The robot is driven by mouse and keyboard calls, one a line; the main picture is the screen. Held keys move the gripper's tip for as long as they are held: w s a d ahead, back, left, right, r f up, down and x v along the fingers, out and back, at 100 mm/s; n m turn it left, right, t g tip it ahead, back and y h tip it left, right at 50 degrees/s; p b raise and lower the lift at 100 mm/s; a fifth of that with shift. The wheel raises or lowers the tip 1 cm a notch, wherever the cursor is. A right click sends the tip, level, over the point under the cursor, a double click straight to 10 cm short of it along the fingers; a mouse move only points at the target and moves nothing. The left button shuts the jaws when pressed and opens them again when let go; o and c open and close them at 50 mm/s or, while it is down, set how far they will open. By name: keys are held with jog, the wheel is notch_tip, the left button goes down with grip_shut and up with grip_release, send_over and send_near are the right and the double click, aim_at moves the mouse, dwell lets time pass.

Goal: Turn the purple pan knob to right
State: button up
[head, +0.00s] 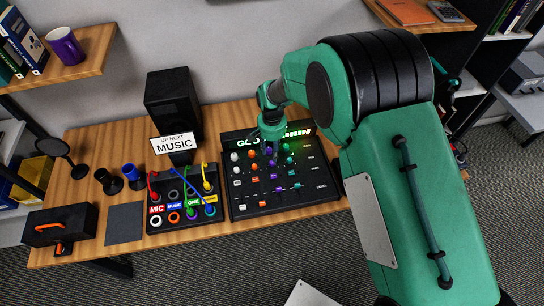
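The black mixer (325,181) lies on the wooden desk, with columns of white, orange, purple and green knobs. A purple knob (273,164) shows just below my gripper; which purple knob is the pan knob is too small to read. My gripper (271,147) points down over the upper part of the purple column. Its fingers are small and dark, partly hidden by my green wrist, and I cannot tell whether they touch a knob. The knob's pointer direction is too small to see.
Left of the mixer is a patch box (158,186) with coloured cables. A "MUSIC" sign (174,144) and a black speaker (172,95) stand behind it. Two cups, a dark pad (124,223) and a black case (60,225) sit further left on the desk (84,143).

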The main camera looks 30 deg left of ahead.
jog(key=shift+r, duration=2.5)
jog(key=w+d+r+m+t, duration=0.1)
jog(key=w+d+r, duration=0.2)
jog(key=d+r, duration=0.45)
jog(key=w+d+r, duration=0.2)
jog(key=d+r, duration=0.4)
jog(key=r, duration=0.2)
jog(key=s+d+r+m+t+y, duration=0.1)
jog(key=s+d+r, duration=0.1)
jog(key=d+r, duration=1.3)
jog(key=s+d+r+m+t, duration=0.1)
jog(key=s+d+r, duration=0.25)
jog(key=d, duration=0.45)
jog(key=s+d+r+t, duration=0.1)
jog(key=s+d+r, duration=0.1)
jog(key=s+d, duration=0.5)
jog(key=s+d+m+t+h, duration=0.1)
jog(key=s+d, duration=1)
jog(key=d, duration=0.1)
jog(key=shift+s+d+r+t, duration=0.2)
jog(key=shift+s+d+t, duration=0.1)
jog(key=shift+s+d, duration=0.05)
